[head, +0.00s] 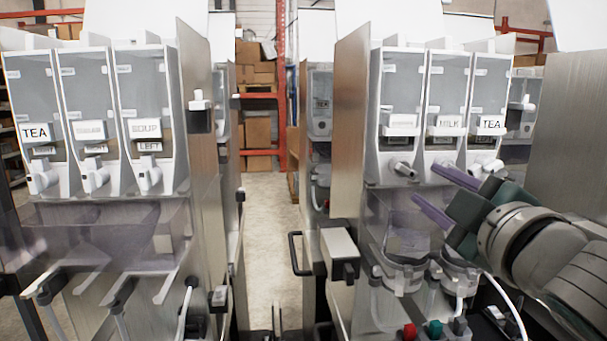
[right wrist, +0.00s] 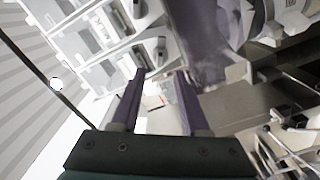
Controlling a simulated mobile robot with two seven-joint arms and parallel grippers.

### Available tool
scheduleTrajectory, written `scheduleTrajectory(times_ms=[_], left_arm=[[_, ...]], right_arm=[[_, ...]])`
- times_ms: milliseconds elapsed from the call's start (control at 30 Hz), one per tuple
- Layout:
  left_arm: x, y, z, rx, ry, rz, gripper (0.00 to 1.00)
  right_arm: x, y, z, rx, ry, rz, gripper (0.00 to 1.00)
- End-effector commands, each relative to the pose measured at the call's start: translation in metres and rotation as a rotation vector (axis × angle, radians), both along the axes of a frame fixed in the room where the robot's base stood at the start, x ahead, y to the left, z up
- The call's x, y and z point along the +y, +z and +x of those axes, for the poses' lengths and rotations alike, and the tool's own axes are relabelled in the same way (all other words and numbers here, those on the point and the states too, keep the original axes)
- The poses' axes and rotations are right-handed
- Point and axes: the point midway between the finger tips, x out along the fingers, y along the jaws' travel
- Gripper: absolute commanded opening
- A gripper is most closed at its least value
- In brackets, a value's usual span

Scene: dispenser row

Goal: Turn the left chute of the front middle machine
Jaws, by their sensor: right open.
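Two dispensing machines face me in the head view. The right one (head: 350,110) has three clear canisters, with labels that read like MILK and TEA on the middle and right ones. Its left chute (head: 402,169) is a pale spout pointing down to the right. My right gripper (head: 425,183) has purple fingers, apart and empty, in front of the chutes, right of the left chute. In the right wrist view the open fingers (right wrist: 161,75) hold nothing. My left gripper is out of view.
The left machine (head: 190,110) has three canisters and white chutes (head: 95,178). A narrow aisle (head: 268,220) runs between the machines. A black handle (head: 296,253) sticks out beside the right machine. Cups or holders (head: 400,274) sit below its chutes.

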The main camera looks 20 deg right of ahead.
Motion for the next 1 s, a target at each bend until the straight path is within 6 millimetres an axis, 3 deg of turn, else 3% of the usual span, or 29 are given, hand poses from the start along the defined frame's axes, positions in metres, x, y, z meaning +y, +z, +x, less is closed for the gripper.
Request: scheduleTrajectory(times_ms=[200, 400, 833, 1000], left_arm=[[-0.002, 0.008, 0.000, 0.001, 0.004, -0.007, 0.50], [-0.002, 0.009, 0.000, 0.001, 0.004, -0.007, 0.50], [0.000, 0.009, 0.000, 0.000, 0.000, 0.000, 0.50], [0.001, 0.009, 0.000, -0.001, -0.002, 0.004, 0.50]], right_arm=[[-0.010, 0.002, 0.039, -0.001, -0.001, 0.003, 0.45], [-0.015, 0.000, 0.063, 0.000, -0.001, 0.002, 0.45], [-0.017, 0.000, 0.072, 0.001, 0.000, 0.003, 0.45], [-0.017, 0.000, 0.072, 0.001, 0.000, 0.003, 0.28]])
